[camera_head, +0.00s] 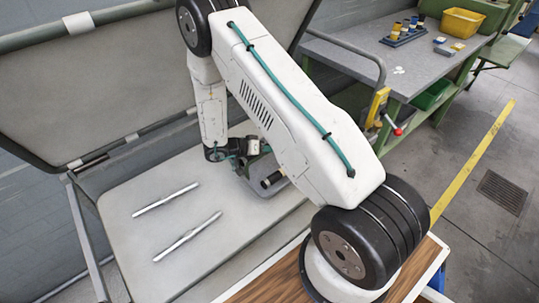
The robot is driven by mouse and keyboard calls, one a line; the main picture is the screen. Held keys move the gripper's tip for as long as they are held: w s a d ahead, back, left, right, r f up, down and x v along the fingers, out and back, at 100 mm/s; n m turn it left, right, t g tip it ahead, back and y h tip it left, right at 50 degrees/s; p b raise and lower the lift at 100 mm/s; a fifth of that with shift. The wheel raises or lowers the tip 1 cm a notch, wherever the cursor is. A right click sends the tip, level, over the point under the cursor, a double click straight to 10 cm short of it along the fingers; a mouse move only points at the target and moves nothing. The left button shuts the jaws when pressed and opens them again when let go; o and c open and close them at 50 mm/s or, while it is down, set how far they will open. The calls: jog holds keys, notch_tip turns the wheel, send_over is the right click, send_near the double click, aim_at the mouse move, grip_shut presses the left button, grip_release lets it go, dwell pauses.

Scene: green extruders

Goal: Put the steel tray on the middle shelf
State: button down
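A grey, tray-like piece (258,196), likely the steel tray, shows partly at the right side of a pale grey shelf surface (170,220). My arm covers much of it. My gripper (258,172) is low over this piece; its fingers are largely hidden, so I cannot tell whether it grips or touches the piece. Another broad grey shelf or panel (90,90) rises above and behind the pale one. I cannot tell which level is the middle shelf.
Two thin metal bars (165,199) lie on the pale surface, left of my gripper. Metal frame posts (85,235) stand at its left. A green workbench (400,65) with a yellow bin (462,22) is at the upper right. Floor at right is open.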

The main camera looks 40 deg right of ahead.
aim_at(269, 164)
jog(key=shift+w+a+f, duration=0.1)
jog(key=shift+w+f, duration=0.05)
jog(key=shift+w, duration=0.35)
jog(key=shift+f, duration=1.6)
jog(key=c, duration=1.5)
grip_release()
jog(key=shift+f, duration=0.15)
jog(key=shift+r, duration=0.2)
jog(key=v, duration=1.2)
